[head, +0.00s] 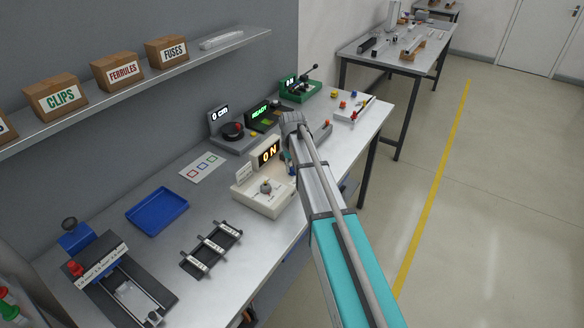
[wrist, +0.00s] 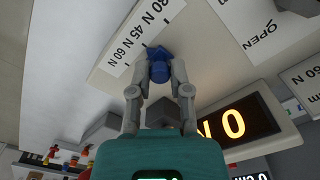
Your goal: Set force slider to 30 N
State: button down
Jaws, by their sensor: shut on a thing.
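The cream force unit (head: 262,200) stands near the table's front edge, with an orange display (head: 265,151) reading 0 N. The display also shows at the right of the wrist view (wrist: 238,124). The blue slider knob (wrist: 158,66) sits between the two fingers of my gripper (wrist: 160,76), which is shut on it. A white scale strip (wrist: 128,42) beside the knob carries 30 N, 45 N and 60 N marks. In the head view my arm hides most of the slider and the gripper's grip.
Behind the unit stand a 0 cm device (head: 228,130), a READY device (head: 266,115) and a green lever box (head: 300,90). A blue tray (head: 157,211) and a black rack (head: 211,249) lie to the left. The floor right of the table is clear.

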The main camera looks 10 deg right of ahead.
aim_at(287, 179)
jog(key=s+a, duration=0.2)
jog(key=shift+s+a, duration=0.2)
jog(key=shift+s, duration=0.1)
jog(key=c, duration=0.6)
grip_release()
jog(key=shift+a, duration=0.1)
jog(key=shift+w+d, duration=0.2)
jog(key=shift+w+d, duration=0.3)
jog(key=shift+w, duration=0.05)
jog(key=shift+w+d+r, duration=0.1)
jog(key=shift+w+d, duration=0.8)
jog(key=shift+s+r+p, duration=0.1)
jog(key=shift+r+p, duration=0.45)
jog(key=shift+p, duration=0.15)
notch_tip(287, 179, up, 13)
jog(key=p, duration=1.3)
jog(key=s+f+b, duration=0.3)
jog(key=s, duration=0.5)
jog(key=s+f+b, duration=0.4)
jog(key=s, duration=0.5)
jog(key=s+a+f+b, duration=0.1)
jog(key=s+f+b, duration=0.2)
jog(key=s, duration=0.6)
jog(key=shift+s+f+b, duration=0.2)
jog(key=shift+f+b, duration=0.15)
